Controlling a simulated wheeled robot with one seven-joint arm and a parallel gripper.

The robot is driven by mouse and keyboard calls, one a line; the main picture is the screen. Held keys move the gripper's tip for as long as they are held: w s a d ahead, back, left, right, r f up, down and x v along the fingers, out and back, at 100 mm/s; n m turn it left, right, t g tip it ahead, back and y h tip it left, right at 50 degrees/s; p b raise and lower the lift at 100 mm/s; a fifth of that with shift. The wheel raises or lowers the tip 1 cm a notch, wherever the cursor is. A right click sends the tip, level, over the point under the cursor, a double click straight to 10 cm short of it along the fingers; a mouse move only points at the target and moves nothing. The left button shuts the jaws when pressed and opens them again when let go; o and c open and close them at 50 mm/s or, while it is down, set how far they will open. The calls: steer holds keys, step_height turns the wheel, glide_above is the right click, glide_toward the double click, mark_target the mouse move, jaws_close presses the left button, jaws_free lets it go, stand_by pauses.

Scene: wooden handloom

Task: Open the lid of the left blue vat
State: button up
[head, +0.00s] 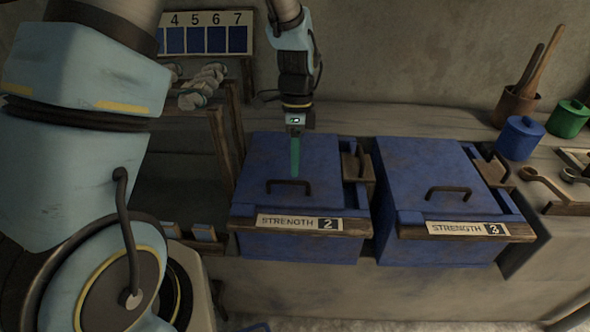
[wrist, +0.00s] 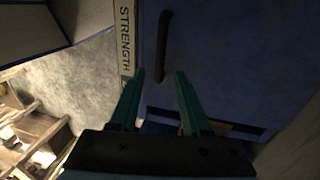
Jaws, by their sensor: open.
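The left blue vat (head: 310,247) carries a label reading STRENGTH 2. Its flat blue lid (head: 270,158) lies shut on top, with a dark curved handle (head: 289,187) near the front edge. My gripper (head: 295,170) points down over the lid, behind the handle in the head view. In the wrist view my gripper (wrist: 158,75) has its two green fingers apart with nothing between them. The handle (wrist: 163,45) shows beyond the fingertips there, close to the label (wrist: 126,40). In the wrist view the handle and fingers look apart.
A second blue vat (head: 440,250), labelled STRENGTH 3, stands close on the right. A blue jar (head: 520,138), a green jar (head: 568,118) and a pot of wooden tools (head: 515,107) stand at the back right. A wooden rack (head: 225,130) with yarn skeins (head: 203,86) is on the left.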

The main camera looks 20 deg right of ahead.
steer(key=shift+s+a+f, duration=0.1)
steer(key=shift+s+f, duration=0.1)
steer(key=shift+f, duration=0.7)
steer(key=shift+s+a+f, duration=0.1)
steer(key=shift+s+f, duration=0.05)
steer(key=shift+f, duration=0.75)
jaws_close()
